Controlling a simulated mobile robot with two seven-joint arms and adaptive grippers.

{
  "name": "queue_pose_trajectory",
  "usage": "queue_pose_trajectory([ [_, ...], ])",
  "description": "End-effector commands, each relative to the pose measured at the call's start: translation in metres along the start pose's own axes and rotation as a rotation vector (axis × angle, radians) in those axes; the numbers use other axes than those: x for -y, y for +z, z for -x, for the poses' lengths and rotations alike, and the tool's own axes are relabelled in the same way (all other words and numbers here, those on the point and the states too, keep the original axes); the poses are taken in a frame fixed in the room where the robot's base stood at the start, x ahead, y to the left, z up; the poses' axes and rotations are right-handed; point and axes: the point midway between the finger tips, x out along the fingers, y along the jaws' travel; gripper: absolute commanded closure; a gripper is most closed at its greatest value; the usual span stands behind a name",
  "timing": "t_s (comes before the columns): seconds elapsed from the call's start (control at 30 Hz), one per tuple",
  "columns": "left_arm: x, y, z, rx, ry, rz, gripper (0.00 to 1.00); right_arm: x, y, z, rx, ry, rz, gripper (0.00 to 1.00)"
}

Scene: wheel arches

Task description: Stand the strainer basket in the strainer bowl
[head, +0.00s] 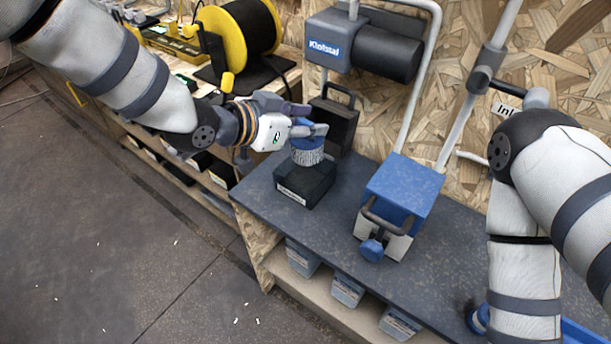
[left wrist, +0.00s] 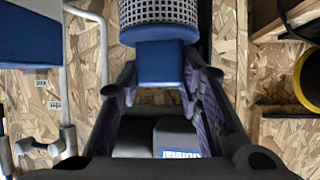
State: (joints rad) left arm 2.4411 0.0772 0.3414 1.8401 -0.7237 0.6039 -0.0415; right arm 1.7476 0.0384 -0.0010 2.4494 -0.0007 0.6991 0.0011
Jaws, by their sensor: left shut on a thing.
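The strainer basket is a grey mesh cylinder (head: 307,155) with a blue top. My left gripper (head: 312,130) is shut on that blue top, and the mesh hangs below the fingers. In the left wrist view the blue grip block (left wrist: 160,62) sits between the two fingers, with the mesh (left wrist: 160,12) beyond it. The basket is over a black labelled block (head: 304,185); whether they touch cannot be told. I cannot surely identify the strainer bowl. A blue round part (head: 477,319) shows at the lower right, partly hidden by my right arm. My right gripper is out of view.
A blue-lidded housing (head: 402,187) with pipes and a clamp handle stands on the dark bench (head: 345,205). A black caddy (head: 333,120) and a grey-blue pump (head: 365,45) are behind. A blue tray edge (head: 585,331) shows at lower right.

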Motion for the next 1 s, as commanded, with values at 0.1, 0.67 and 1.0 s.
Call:
queue_pose_trajectory([
  [0.1, -0.001, 0.031, -0.016, 0.006, 0.004, 0.005, 1.00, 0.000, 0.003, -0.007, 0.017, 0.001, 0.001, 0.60],
  [0.67, 0.000, 0.076, -0.041, -0.001, -0.001, 0.000, 1.00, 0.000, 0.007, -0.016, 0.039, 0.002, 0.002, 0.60],
  [1.0, 0.000, 0.079, -0.042, 0.000, -0.001, 0.001, 0.47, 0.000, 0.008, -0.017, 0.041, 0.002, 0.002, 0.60],
])
